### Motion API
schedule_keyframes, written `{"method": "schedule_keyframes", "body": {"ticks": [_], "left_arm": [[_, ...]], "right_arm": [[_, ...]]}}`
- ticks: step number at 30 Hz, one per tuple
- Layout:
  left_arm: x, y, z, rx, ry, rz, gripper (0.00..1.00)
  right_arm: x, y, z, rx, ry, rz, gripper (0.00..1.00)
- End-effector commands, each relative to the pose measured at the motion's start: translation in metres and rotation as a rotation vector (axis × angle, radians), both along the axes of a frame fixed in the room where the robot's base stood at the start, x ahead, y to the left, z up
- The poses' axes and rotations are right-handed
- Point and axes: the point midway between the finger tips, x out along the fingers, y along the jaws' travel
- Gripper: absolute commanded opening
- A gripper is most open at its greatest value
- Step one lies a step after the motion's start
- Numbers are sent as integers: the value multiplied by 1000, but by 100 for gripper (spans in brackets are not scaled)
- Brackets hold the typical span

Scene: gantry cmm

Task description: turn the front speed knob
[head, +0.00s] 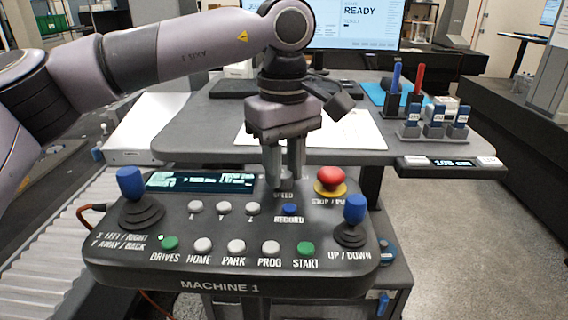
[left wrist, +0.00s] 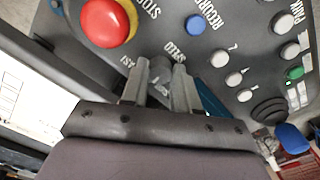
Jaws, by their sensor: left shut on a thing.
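The speed knob (left wrist: 160,62) is a small grey knob on the control panel, beside the printed SPEED label. In the head view it is mostly hidden behind the fingers of my left gripper (head: 288,182). My left gripper comes down from above and is shut on the knob, with one finger on each side of it, as the left wrist view (left wrist: 161,88) also shows. The dark panel (head: 222,284) is labelled MACHINE 1. My right gripper is not in view.
The red stop button (head: 331,179) sits close to the right of my fingers. A blue RECORD button (head: 290,209) is just in front. Blue joysticks stand at the panel's left (head: 131,184) and right (head: 355,209). A desk with a monitor (head: 370,22) is behind.

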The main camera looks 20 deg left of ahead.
Motion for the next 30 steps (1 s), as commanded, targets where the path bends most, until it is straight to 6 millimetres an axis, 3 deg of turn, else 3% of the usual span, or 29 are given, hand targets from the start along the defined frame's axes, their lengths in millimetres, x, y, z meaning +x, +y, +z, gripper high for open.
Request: {"method": "schedule_keyframes", "body": {"ticks": [18,30], "left_arm": [[1,0,0,0,-1,518,0],[1,0,1,0,-2,720,0]], "right_arm": [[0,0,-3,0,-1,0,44],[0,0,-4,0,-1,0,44]]}}
